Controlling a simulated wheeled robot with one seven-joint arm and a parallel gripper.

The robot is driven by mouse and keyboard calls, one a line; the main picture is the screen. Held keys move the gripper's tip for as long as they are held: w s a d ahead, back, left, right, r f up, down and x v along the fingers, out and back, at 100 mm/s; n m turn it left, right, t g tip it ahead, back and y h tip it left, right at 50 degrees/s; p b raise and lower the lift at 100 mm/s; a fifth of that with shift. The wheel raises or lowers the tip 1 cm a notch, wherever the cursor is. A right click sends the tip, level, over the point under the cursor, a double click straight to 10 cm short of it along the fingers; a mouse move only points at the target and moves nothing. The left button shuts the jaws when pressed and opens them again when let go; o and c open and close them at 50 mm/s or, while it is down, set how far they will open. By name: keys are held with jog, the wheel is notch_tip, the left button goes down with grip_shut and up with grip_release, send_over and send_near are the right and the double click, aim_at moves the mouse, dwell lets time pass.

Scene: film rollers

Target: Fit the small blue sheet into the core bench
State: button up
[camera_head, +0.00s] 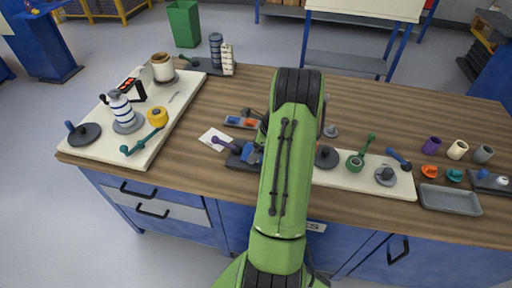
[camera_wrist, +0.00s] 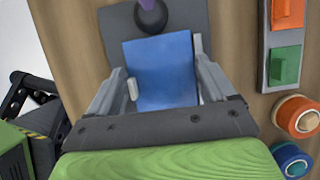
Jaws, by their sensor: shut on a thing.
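The small blue sheet (camera_wrist: 162,72) is between the two grey fingers of my gripper (camera_wrist: 157,62) in the wrist view, which are shut on it. Behind it is a dark grey flat base (camera_wrist: 112,28), apparently the core bench, with a dark round knob and a purple stem. In the head view the sheet (camera_head: 256,155) shows as a small blue patch over the dark base (camera_head: 236,163), beside my green arm. My arm hides most of the gripper there. I cannot tell whether the sheet touches the base.
A pale board (camera_head: 340,181) with several tools is at right. Two coloured rollers (camera_wrist: 298,116) sit close right of my gripper.

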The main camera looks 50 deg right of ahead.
jog(key=o, duration=0.8)
jog(key=shift+s+a+f, duration=0.35)
jog(key=shift+s+f, duration=0.05)
jog(key=shift+f, duration=0.05)
jog(key=shift+o, duration=0.2)
jog(key=shift+w+d+r+p, duration=0.15)
jog(key=shift+d+r+p, duration=0.05)
jog(key=shift+r+p, duration=0.45)
jog(key=shift+w+d+r+p, duration=0.1)
jog(key=shift+d+r+p, duration=0.05)
jog(key=shift+r+p, duration=0.4)
notch_tip(320, 180, up, 5)
jog(key=p, duration=0.4)
jog(key=shift+w+p, duration=0.1)
jog(key=shift+p, duration=0.25)
jog(key=shift+f, duration=0.1)
